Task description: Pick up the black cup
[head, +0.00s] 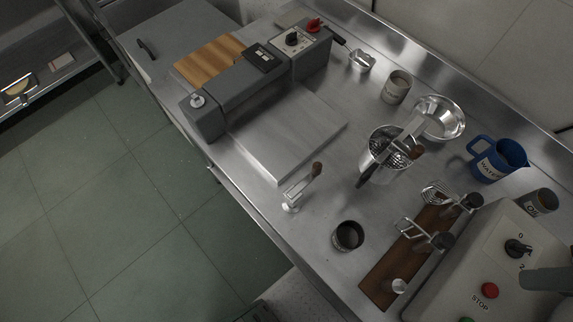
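The black cup (348,236) is a small, dark, round vessel in the head view. It stands upright on the steel counter, near the counter's front edge, and its open top shows a greyish inside. Nothing touches it, and a clear strip of counter surrounds it. My gripper does not show in this view, so its place relative to the cup cannot be told.
Right of the cup is a brown board (385,290) with metal tools. Behind are a steel strainer pot (378,142), a steel bowl (455,112) and a blue WATER jug (497,158). A control box (462,268) is at right.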

